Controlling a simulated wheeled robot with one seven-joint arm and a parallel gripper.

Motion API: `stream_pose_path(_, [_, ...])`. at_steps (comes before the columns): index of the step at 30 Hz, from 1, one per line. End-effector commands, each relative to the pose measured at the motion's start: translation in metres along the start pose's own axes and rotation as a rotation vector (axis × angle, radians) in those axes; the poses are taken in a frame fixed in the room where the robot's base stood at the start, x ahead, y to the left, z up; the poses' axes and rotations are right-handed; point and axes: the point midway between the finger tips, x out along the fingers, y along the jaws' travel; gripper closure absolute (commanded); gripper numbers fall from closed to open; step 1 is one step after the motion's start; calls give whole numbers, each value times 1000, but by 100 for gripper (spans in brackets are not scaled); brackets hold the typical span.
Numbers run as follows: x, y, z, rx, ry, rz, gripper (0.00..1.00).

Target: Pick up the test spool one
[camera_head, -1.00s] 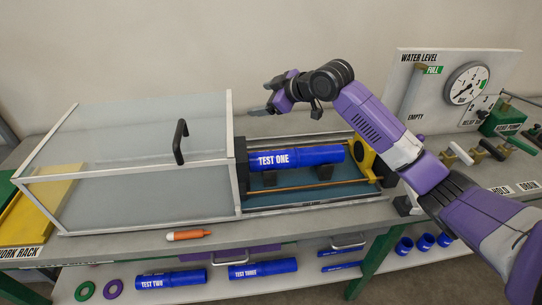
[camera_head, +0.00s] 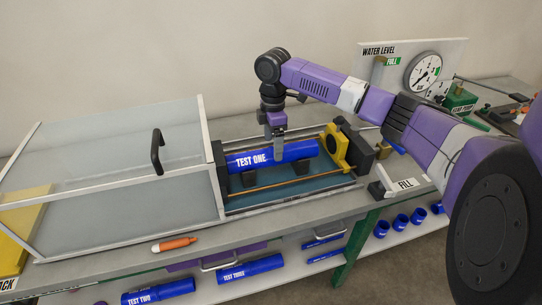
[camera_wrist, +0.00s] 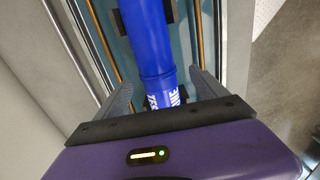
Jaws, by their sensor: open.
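The test spool one (camera_head: 298,151) is a blue pipe marked "TEST ONE". It lies level on dark supports in the open bay of the test rig. My gripper (camera_head: 276,152) points down over the spool's middle, right of the lettering. In the wrist view, the spool (camera_wrist: 148,38) runs up between the two grey fingers of my gripper (camera_wrist: 162,92), which stand open on either side of it. Part of its lettering shows near the gripper body. I cannot tell whether the fingers touch the spool.
A clear hinged cover with a black handle (camera_head: 157,152) stands left of the bay. A yellow clamp (camera_head: 337,148) is at the spool's right end. An orange marker (camera_head: 174,244) lies on the front edge. Spools two (camera_head: 158,291) and three (camera_head: 251,268) lie on the lower shelf.

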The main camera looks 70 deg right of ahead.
Motion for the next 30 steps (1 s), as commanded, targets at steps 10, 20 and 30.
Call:
stream_pose_path(10, [43, 4, 0, 1, -1, -1, 18])
stream_pose_path(20, [55, 4, -1, 1, 0, 2, 18])
stream_pose_path(30, [55, 4, -1, 1, 0, 1, 77])
